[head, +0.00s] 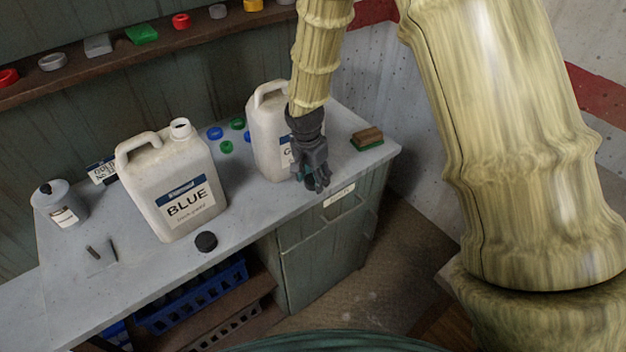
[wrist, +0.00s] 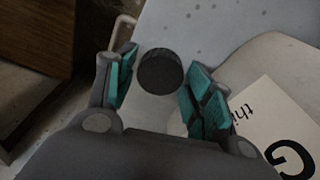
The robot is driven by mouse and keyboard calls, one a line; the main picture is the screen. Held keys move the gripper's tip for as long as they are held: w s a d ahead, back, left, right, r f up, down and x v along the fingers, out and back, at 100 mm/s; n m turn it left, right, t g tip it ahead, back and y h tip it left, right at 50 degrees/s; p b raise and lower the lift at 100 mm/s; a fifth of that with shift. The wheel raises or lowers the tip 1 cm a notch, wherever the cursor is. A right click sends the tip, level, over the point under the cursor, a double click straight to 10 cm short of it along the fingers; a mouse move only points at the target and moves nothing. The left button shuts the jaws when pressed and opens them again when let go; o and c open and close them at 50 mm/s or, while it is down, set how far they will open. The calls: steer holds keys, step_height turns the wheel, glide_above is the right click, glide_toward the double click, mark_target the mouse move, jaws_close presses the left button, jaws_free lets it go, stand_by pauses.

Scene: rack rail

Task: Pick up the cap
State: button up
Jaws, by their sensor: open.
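In the wrist view a dark round cap (wrist: 160,70) lies on the pale counter, between the two teal-padded fingers of my gripper (wrist: 163,76). The fingers are apart, with the cap in the gap; I cannot tell how far above it they are. In the head view my gripper (head: 316,182) points down at the counter's front edge, beside the right white jug (head: 268,140), and hides this cap. Another black cap (head: 206,242) lies in front of the white jug labelled BLUE (head: 165,190).
Blue caps (head: 215,133) and green caps (head: 226,147) lie between the jugs. A brush (head: 367,138) lies at the counter's right end. A shelf (head: 125,62) with small coloured items runs behind. The counter's front middle (head: 262,208) is clear.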

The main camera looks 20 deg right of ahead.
steer(key=c, duration=0.4)
steer(key=shift+r, duration=0.1)
